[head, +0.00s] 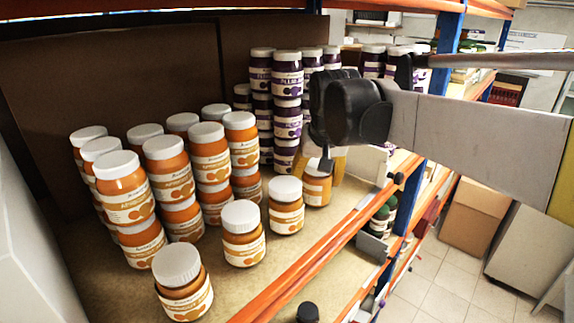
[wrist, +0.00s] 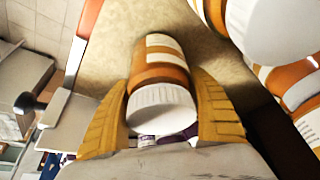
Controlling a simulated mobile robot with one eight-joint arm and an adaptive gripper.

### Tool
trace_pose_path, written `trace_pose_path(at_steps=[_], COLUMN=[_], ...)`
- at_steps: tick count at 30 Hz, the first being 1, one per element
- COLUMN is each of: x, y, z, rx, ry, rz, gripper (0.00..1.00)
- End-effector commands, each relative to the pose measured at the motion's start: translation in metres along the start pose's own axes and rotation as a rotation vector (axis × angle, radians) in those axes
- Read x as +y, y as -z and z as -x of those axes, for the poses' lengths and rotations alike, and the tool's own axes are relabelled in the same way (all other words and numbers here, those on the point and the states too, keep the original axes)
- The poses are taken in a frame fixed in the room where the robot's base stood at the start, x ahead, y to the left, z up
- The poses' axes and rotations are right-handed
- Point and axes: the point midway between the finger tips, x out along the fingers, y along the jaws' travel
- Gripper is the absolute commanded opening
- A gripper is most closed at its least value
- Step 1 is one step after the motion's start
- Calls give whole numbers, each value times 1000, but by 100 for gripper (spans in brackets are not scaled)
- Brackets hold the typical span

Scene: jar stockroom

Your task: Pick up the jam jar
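An orange jar with a white lid and pale label (head: 317,186) stands upright on the shelf, at the right end of the front row in the head view. In the wrist view the same jar (wrist: 158,72) lies between the two yellow fingers of my gripper (wrist: 160,88). The fingers flank it on both sides, with what looks like a narrow gap near the tips. In the head view my gripper (head: 328,163) reaches down over this jar from the right and hides part of it. The jar appears to rest on the shelf.
Another orange jar (head: 286,208) stands just left, with more orange jars (head: 243,236) in front and several stacked ones (head: 168,170) behind. Stacked purple jars (head: 287,95) stand behind my gripper. The orange shelf beam (head: 300,270) runs along the front edge, with open aisle beyond.

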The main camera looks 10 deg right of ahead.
Motion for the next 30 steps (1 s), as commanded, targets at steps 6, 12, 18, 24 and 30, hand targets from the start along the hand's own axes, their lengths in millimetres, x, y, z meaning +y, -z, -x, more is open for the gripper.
trace_pose_path(at_steps=[6,12,18,24,30], x=[0,0,0,14,40], y=[0,2,9,6,-13], z=[1,4,23,54,88], rx=[1,1,1,1,1], ry=[0,0,0,-2,-1], rz=[0,0,0,-2,-3], gripper=[21,21,21,21,21])
